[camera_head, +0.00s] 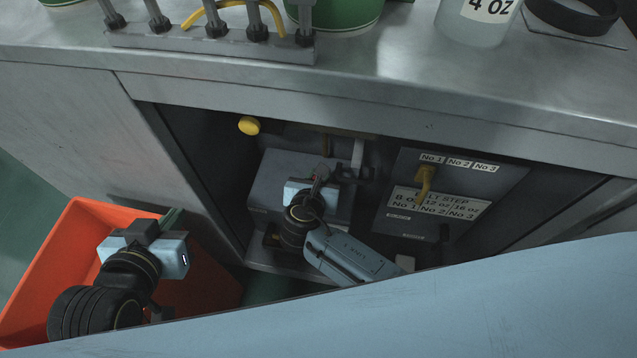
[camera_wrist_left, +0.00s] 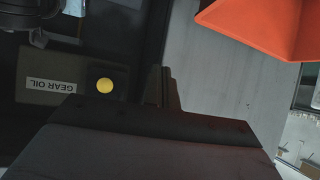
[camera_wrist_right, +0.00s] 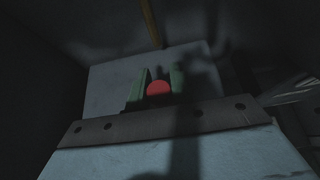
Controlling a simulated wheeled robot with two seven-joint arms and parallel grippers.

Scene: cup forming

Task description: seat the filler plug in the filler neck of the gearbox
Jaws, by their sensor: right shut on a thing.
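My right gripper (camera_head: 321,174) reaches into the open cabinet, over a grey box-shaped housing (camera_head: 272,180) that looks like the gearbox. In the right wrist view, the right gripper (camera_wrist_right: 157,90) is shut on the round red filler plug (camera_wrist_right: 158,88), between two green fingers. A grey face (camera_wrist_right: 108,75) lies behind it. I cannot make out the filler neck, nor whether the plug touches it. My left gripper (camera_head: 172,217) is outside the cabinet, above the orange crate (camera_head: 62,240). Its fingers (camera_wrist_left: 164,88) look closed together, with nothing visible between them.
A dark container labelled GEAR OIL (camera_wrist_left: 50,88) has a yellow cap (camera_wrist_left: 105,86). A labelled panel (camera_head: 440,205) with a yellow-brown lever (camera_head: 425,183) stands right of the housing. The steel counter (camera_head: 400,80) overhangs the opening. The cabinet's left wall (camera_head: 185,150) is close by.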

